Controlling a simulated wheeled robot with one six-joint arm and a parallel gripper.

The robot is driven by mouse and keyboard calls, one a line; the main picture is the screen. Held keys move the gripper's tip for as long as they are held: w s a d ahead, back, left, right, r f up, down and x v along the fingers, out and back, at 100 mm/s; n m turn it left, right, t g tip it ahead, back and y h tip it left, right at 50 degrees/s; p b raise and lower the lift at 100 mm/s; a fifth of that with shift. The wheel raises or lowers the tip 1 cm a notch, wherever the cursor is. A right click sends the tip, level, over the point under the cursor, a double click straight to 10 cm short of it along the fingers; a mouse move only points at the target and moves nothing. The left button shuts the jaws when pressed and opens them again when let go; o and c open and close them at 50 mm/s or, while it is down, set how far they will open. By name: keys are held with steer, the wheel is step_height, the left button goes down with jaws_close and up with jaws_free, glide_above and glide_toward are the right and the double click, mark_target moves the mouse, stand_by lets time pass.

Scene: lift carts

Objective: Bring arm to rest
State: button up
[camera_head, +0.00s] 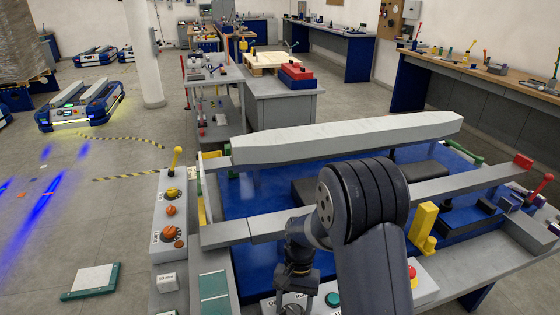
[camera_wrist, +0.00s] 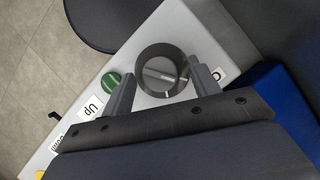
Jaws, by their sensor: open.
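My gripper (camera_head: 296,288) is at the near edge of the blue lift cart (camera_head: 255,196), low over its grey control panel (camera_head: 385,292). In the wrist view my gripper (camera_wrist: 160,70) is open, one finger on each side of a round dark dial (camera_wrist: 163,72). I cannot tell whether the fingers touch the dial. My arm is bent, with its dark joint (camera_head: 362,198) over the cart's near side.
A grey beam (camera_head: 345,138) stands above the cart's far side. A side panel (camera_head: 168,215) with orange knobs and a yellow lever is at the left. A yellow block (camera_head: 422,222) and a red button (camera_head: 412,272) are right of my arm. Open floor lies left, with another cart (camera_head: 80,108) beyond.

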steer(key=shift+w+r+n, duration=0.15)
steer(key=shift+r+n, duration=0.15)
steer(key=a+v, duration=0.1)
steer(key=v, duration=0.9)
steer(key=x, duration=0.7)
steer(key=d+x, duration=0.1)
steer(key=x, duration=0.3)
steer(key=shift+d+r+m, duration=0.1)
steer(key=shift+m, duration=0.6)
steer(key=m+y, duration=0.1)
steer(key=m, duration=0.3)
steer(key=shift+d+t+y, duration=0.15)
steer(key=shift+t+y, duration=0.15)
steer(key=shift+y, duration=0.1)
steer(key=m+t, duration=0.1)
steer(key=m, duration=0.2)
steer(key=m+t+y, duration=0.1)
steer(key=m, duration=0.2)
steer(key=shift+s+d+b, duration=0.1)
steer(key=shift+s+b, duration=0.1)
steer(key=shift+b, duration=0.15)
steer(key=v, duration=1)
steer(key=shift+d+r+m+y+p, duration=0.25)
steer(key=shift+r+m+y+p, duration=0.05)
steer(key=shift+r+m+p, duration=0.1)
